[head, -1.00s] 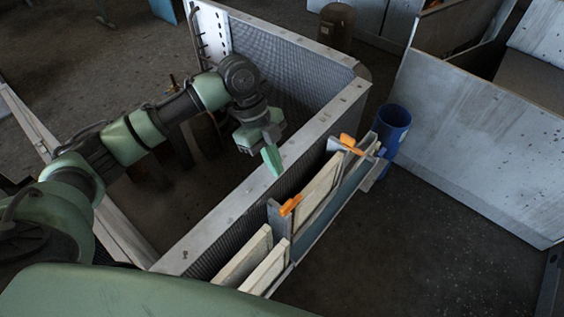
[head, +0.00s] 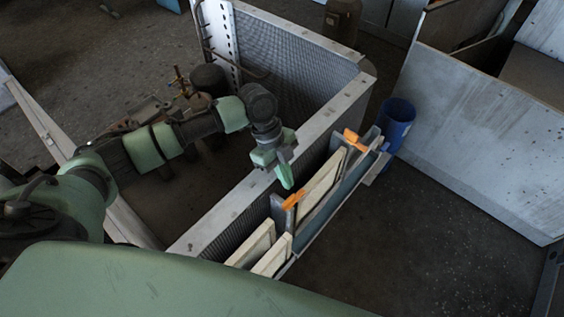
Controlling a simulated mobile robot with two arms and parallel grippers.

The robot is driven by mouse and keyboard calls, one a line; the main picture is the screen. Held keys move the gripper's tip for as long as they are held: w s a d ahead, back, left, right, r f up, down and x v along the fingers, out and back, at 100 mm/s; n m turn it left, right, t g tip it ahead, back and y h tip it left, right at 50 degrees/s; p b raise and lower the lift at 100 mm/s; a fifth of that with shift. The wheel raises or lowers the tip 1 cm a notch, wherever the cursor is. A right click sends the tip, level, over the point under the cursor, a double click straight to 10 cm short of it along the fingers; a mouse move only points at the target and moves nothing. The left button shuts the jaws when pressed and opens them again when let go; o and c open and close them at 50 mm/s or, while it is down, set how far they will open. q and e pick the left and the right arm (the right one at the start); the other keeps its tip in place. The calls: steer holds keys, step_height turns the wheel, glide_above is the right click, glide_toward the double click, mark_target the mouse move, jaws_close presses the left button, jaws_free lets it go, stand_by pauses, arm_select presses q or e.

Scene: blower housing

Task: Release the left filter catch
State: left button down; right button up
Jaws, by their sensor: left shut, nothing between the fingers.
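The left orange catch (head: 294,200) sits at the near end of the filter slot on the outside of the housing. A second orange catch (head: 355,141) sits at the far end. A cream-framed filter (head: 321,187) stands upright between them. My left gripper (head: 287,183) has its green fingers shut and empty, pointing down just above and beside the left catch. I cannot tell whether the fingertips touch it. My right gripper is out of view.
The grey housing wall (head: 228,212) runs diagonally under my left forearm. Two more cream panels (head: 273,256) stand at the near end. A blue bin (head: 397,124) stands behind the far catch. The floor at right is clear.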

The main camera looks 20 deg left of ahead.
arm_select(q)
steer(key=shift+x, duration=1.15)
